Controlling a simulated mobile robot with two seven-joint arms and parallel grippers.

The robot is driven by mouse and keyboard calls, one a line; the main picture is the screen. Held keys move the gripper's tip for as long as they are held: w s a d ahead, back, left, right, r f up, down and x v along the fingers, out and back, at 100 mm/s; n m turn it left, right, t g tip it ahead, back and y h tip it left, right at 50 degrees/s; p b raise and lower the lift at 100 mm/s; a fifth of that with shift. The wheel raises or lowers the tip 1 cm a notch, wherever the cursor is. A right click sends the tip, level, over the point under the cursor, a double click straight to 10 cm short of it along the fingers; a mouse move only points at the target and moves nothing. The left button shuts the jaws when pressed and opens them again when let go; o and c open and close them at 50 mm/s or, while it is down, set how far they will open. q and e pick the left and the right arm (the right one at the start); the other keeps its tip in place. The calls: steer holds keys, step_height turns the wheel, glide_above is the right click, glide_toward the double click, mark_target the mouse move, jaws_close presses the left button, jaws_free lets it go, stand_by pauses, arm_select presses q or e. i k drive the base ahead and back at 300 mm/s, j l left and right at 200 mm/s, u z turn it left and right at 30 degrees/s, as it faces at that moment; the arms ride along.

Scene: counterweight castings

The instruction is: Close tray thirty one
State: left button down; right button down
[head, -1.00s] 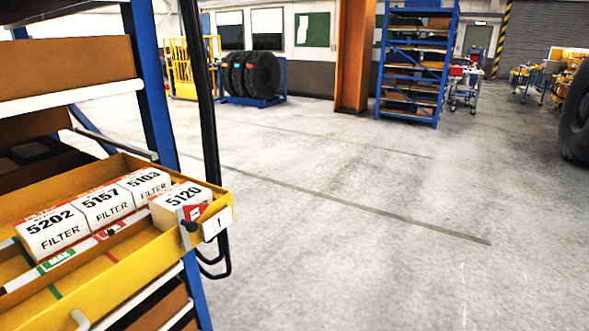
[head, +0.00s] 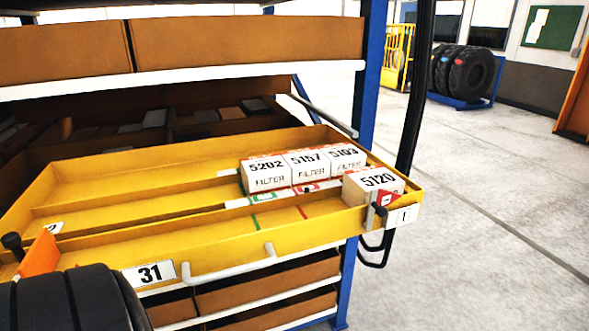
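Tray thirty one (head: 215,235) is a long yellow tray pulled out from a blue shelf rack, with a white "31" label (head: 149,274) and a pale handle (head: 228,264) on its front. Filter boxes marked 5202 (head: 268,178), 5157 (head: 311,172) and 5103 (head: 343,162) stand in a row in its right half. Box 5120 (head: 372,186) sits apart at the right front corner, by a red marker (head: 390,198) and a black knob (head: 379,210). Neither of my grippers is in view.
Brown bins (head: 245,42) fill the shelf above, and more bins (head: 265,285) sit below. A blue rack post (head: 371,70) stands behind the tray's right end. A black ribbed shape (head: 70,300) covers the lower left corner. The floor (head: 480,210) at right is clear.

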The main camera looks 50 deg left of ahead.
mark_target(168, 215)
steer(key=u, duration=1.95)
